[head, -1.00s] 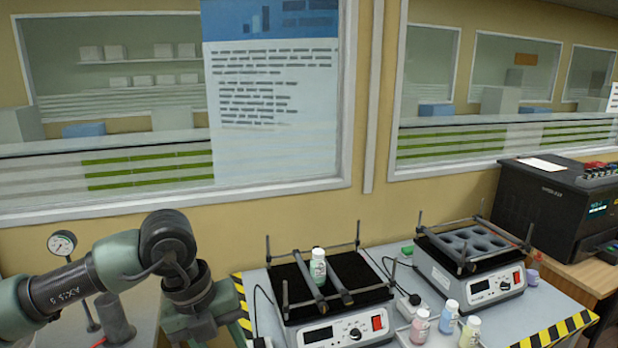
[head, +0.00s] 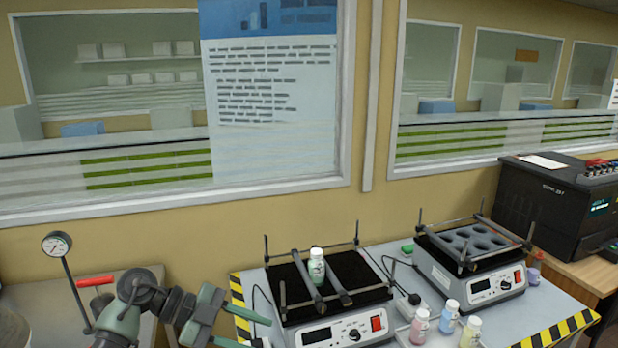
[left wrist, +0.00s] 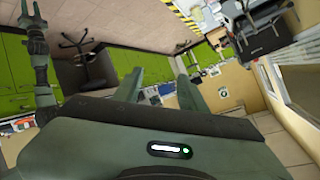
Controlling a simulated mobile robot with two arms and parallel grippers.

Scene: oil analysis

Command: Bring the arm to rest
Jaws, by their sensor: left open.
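My left gripper (head: 258,334) is at the bottom of the head view, left of the near shaker, with its fingers apart and nothing seen between them. In the left wrist view, its two fingers (left wrist: 160,88) stand apart with only the room behind them. My left arm (head: 140,300) is bent low at the lower left. In the left wrist view, a green arm that looks like my right one stands at the left edge, with its gripper (left wrist: 33,18) at the top, too small to read.
A shaker (head: 345,331) carries a green-labelled bottle (head: 316,266) between bars. Behind it stands a second shaker (head: 487,287) with round holes. Several small bottles (head: 447,318) stand in front. A gauge on a stand (head: 70,280) is by my left arm. A black analyser (head: 550,205) is at right.

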